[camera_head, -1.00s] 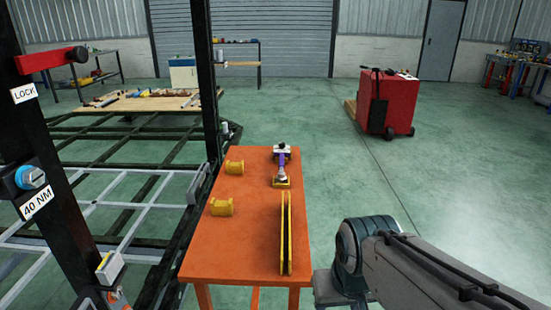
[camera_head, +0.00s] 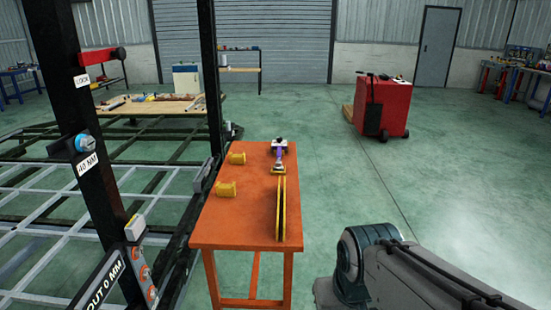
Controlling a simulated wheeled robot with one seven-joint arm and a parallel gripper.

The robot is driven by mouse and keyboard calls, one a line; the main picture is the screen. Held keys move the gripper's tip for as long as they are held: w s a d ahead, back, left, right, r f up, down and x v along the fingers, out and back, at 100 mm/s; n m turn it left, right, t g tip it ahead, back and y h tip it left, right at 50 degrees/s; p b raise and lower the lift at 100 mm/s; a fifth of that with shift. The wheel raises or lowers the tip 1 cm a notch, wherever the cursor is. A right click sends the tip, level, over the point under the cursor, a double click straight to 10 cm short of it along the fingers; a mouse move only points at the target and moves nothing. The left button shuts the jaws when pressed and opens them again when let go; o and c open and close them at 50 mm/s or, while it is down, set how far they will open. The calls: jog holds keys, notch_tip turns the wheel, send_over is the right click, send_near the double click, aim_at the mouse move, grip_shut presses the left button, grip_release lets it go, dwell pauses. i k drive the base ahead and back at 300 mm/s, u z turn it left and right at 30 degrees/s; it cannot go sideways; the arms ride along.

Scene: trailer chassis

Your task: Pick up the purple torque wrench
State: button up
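The purple torque wrench (camera_head: 279,153) lies on the orange table (camera_head: 222,227), toward its far right part. It is small in this view. Its purple shaft runs lengthwise between a dark and white piece at the far end and a yellow piece at the near end. I cannot tell whether these pieces belong to the wrench or hold it. My arm shows at the lower right, apart from the table, but my gripper is out of view.
Two yellow spool-like parts (camera_head: 226,189) and a long yellow-edged upright piece (camera_head: 281,208) are on the table. A black post (camera_head: 97,165) and the trailer frame (camera_head: 130,190) stand left. A red cart (camera_head: 380,107) stands back right. Floor right of the table is open.

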aim_at(278, 166)
jog(key=z, duration=0.55)
jog(key=i, duration=0.8)
jog(key=z, duration=0.6)
jog(key=i, duration=1.7)
jog(key=u, duration=0.9)
jog(key=i, duration=1)
jog(key=u, duration=1.15)
jog(key=i, duration=0.25)
jog(key=u, duration=0.15)
